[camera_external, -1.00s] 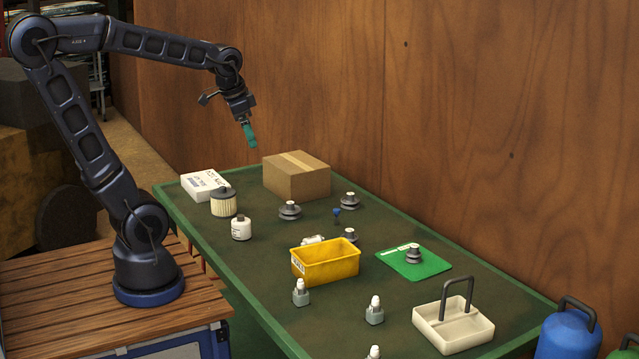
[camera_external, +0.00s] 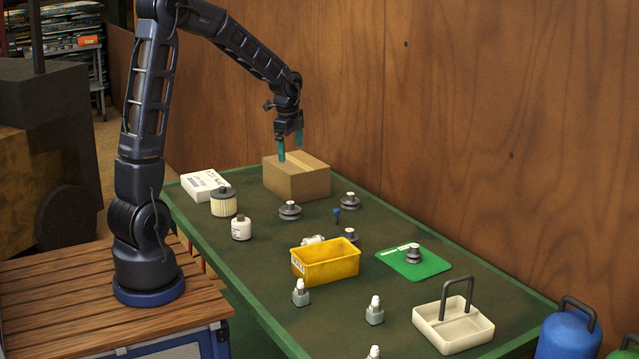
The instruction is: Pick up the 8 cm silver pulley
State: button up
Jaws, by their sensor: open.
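Several similar grey stepped pulleys are in view, and I cannot tell by sight which is the 8 cm one. One pulley (camera_external: 289,211) stands in front of the cardboard box. Another pulley (camera_external: 349,202) stands to the right of the box. A third pulley (camera_external: 350,235) is partly hidden behind the yellow bin. One more pulley (camera_external: 414,255) sits on the green mat (camera_external: 437,265). My gripper (camera_external: 290,149) has teal fingers pointing down, spread apart and empty. In the picture it is over the top of the box, above and apart from all pulleys.
The cardboard box (camera_external: 297,182) and a white box (camera_external: 205,185) stand at the far end. Filter (camera_external: 223,203), white canister (camera_external: 241,229), yellow bin (camera_external: 325,263), small bottles (camera_external: 374,311) and a handled tray (camera_external: 454,327) stand on the green table. A wooden wall (camera_external: 500,130) runs behind.

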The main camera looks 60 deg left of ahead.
aim_at(290, 203)
jog(key=w+a+f+m, duration=0.1)
jog(key=w+a+f, duration=0.1)
jog(key=a+f, duration=0.2)
jog(key=w+a+f+m, duration=0.2)
jog(key=a+f, duration=0.1)
jog(key=f, duration=0.3)
jog(key=w+a+f+m+g, duration=0.1)
jog(key=w+a+f, duration=0.1)
jog(key=a+f, duration=0.2)
jog(key=shift+a+f+h, duration=0.3)
jog(key=shift+f+h, duration=0.1)
jog(key=shift+f, duration=0.45)
notch_tip(290, 203, down, 5)
jog(key=shift+f, duration=0.2)
jog(key=shift+s+d+f, duration=0.1)
jog(key=shift+s+f, duration=0.05)
jog(key=shift+f, duration=1.2)
jog(key=shift+s+f, duration=0.15)
jog(key=shift+f, duration=1.15)
jog(key=c, duration=1.3)
jog(key=shift+o, duration=0.2)
jog(key=shift+r, duration=0.15)
